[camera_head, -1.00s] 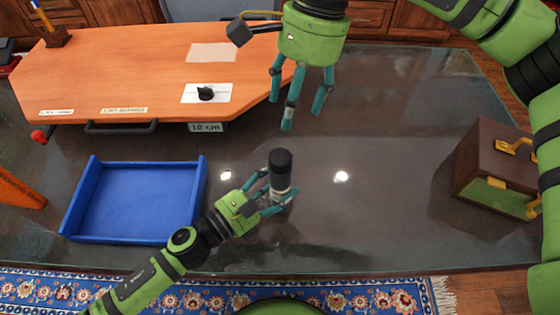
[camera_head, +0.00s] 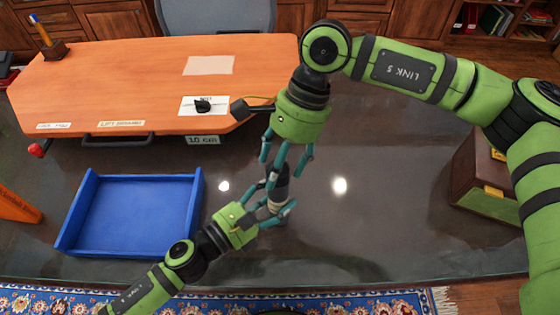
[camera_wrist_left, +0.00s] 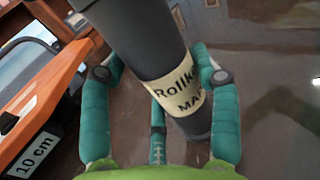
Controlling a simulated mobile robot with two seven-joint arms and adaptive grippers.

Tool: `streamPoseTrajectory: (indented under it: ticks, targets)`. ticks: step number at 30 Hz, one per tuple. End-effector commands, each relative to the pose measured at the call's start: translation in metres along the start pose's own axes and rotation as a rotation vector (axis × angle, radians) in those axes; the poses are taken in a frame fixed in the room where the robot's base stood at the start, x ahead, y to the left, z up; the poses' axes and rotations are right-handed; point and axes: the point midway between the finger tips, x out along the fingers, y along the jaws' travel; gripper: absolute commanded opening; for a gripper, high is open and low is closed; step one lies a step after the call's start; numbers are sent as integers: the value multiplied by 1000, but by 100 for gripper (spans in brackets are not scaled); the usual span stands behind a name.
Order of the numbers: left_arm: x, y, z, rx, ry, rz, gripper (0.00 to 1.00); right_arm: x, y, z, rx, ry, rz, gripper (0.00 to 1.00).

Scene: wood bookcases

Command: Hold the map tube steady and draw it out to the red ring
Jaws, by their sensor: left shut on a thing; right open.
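The map tube (camera_head: 281,182) is a dark upright cylinder over the dark glossy table (camera_head: 400,225). Its cream label with black lettering shows in the left wrist view (camera_wrist_left: 180,88). My left gripper (camera_head: 272,204) is shut around the tube's lower part at the label; its teal fingers flank the tube in the left wrist view (camera_wrist_left: 160,80). My right gripper (camera_head: 284,165) is open and points down over the tube's top, with fingers spread about it. I cannot tell whether they touch it. The tube's top is partly hidden by these fingers. No red ring is visible.
A blue tray (camera_head: 135,215) lies left of the tube. An orange wooden board (camera_head: 130,75) with a dark knob (camera_head: 203,105) and a "10 cm" tag (camera_head: 203,140) is behind. A brown case (camera_head: 480,180) stands at right. The table between tube and case is clear.

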Motion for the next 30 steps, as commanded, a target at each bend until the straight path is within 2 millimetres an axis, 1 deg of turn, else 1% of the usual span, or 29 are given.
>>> streamPoseTrajectory:
  ticks: [7,8,9,12,17,20,23,27,30]
  targets:
    - [0,0,0,0,0,0,23,1,0,0,0,0,0,65]
    - [0,0,0,0,0,0,23,1,0,0,0,0,0,53]
    - [0,0,0,0,0,0,23,1,0,0,0,0,0,37]
    - [0,0,0,0,0,0,23,1,0,0,-1,0,0,0]
    - [0,-1,0,1,0,-1,23,1,0,1,-2,-3,-1,0]
    - [0,-1,0,1,0,-2,23,-5,-1,4,-3,-4,-3,0]
    - [0,-1,0,2,0,-2,23,-22,-2,12,-5,-5,-6,0]
    - [0,-2,0,3,0,-3,23,-53,-2,26,-7,-7,-6,0]
    - [0,-2,0,3,0,-4,23,-71,-2,33,-7,-8,-6,0]
